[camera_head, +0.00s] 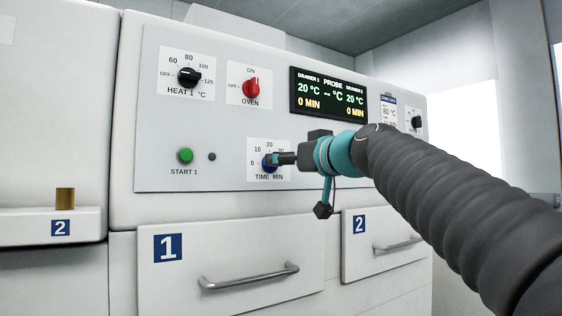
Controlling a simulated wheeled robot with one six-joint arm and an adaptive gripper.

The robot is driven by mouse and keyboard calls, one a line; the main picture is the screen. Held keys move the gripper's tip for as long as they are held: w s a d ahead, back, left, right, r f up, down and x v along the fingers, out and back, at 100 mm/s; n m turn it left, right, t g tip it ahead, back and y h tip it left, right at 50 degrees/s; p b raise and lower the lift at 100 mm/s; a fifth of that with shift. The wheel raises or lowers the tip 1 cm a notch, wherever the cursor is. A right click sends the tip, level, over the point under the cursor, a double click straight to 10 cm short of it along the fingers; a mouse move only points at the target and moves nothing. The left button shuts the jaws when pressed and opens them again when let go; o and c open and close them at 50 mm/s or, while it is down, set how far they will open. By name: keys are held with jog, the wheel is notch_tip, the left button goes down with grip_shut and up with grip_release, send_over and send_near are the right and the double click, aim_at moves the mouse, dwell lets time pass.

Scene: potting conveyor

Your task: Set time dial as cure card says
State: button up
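The time dial (267,164) is a blue knob on a white scale plate marked TIME MIN, low on the oven's grey panel. Its marks 0, 10 and 20 show; the right side of the scale is partly covered. My gripper (272,160) reaches in from the right with its dark fingertips at the knob. The fingers overlap, so I cannot tell whether they are closed on it, and the knob's pointer is hidden. The cure card (389,111) is on the panel's right, partly behind my arm; 80 °C is readable, its time line is not.
The display (328,95) reads 20 °C and 0 MIN for both drawers. The heat dial (188,77), red oven knob (251,88) and green start button (185,155) are nearby. Drawer 1 (225,240) and drawer 2 (365,265), with protruding handles, are shut below.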

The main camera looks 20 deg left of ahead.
jog(key=p+x, duration=0.1)
jog(key=x, duration=0.3)
jog(key=shift+w+a, duration=0.2)
jog(key=c, duration=1.1)
